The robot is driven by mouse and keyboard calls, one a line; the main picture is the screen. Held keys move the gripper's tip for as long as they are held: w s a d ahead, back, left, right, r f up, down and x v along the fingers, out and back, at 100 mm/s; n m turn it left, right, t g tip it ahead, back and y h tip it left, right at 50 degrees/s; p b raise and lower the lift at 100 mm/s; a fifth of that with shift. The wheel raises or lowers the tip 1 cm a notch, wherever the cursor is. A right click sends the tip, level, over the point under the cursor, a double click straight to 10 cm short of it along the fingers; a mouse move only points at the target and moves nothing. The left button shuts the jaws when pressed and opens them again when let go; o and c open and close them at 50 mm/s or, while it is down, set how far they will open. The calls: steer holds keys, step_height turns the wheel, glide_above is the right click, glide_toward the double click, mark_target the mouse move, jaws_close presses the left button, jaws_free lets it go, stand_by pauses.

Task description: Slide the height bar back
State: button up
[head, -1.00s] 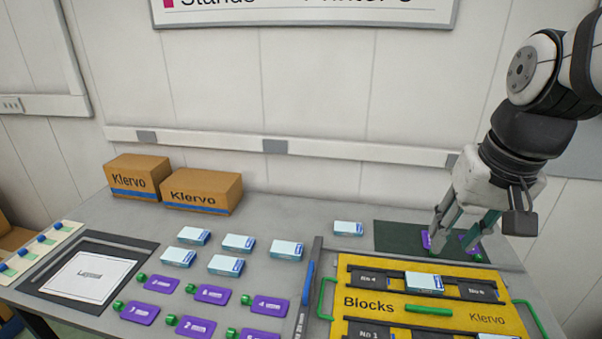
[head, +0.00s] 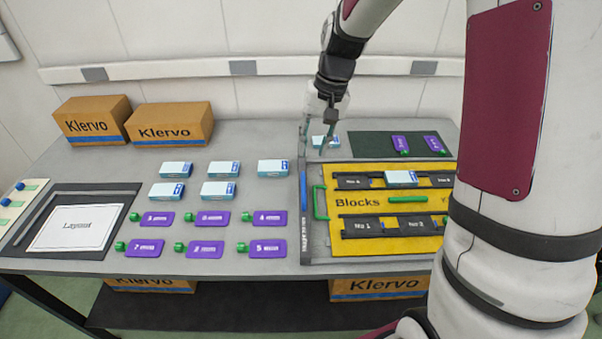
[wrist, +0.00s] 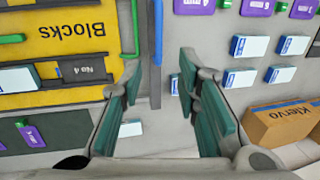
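The height bar (head: 306,240) is a long, narrow grey strip along the left side of the yellow Blocks board (head: 343,243), with a blue grip (head: 303,186) on it. In the wrist view the blue grip (wrist: 157,45) shows near the top middle. My gripper (head: 315,143) is above the bar's far end, beyond the blue grip. In the wrist view my gripper (wrist: 158,80) has its two fingers wide apart with nothing between them. The fingers appear apart from the bar; their exact height above the table is hard to judge.
A white-and-blue box (head: 327,142) lies close under my gripper. The board has a green handle (head: 320,202) right of the bar. Several white boxes and purple tags (head: 265,249) lie left. A dark green mat (head: 370,144) with two purple tags lies behind the board.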

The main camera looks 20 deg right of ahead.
mark_target(304, 180)
steer(key=f, duration=0.3)
steer(key=a+f, duration=0.1)
steer(key=f, duration=0.5)
steer(key=shift+w+a+f, duration=0.25)
steer(key=shift+a+f, duration=0.1)
steer(key=shift+f, duration=0.05)
jaws_close()
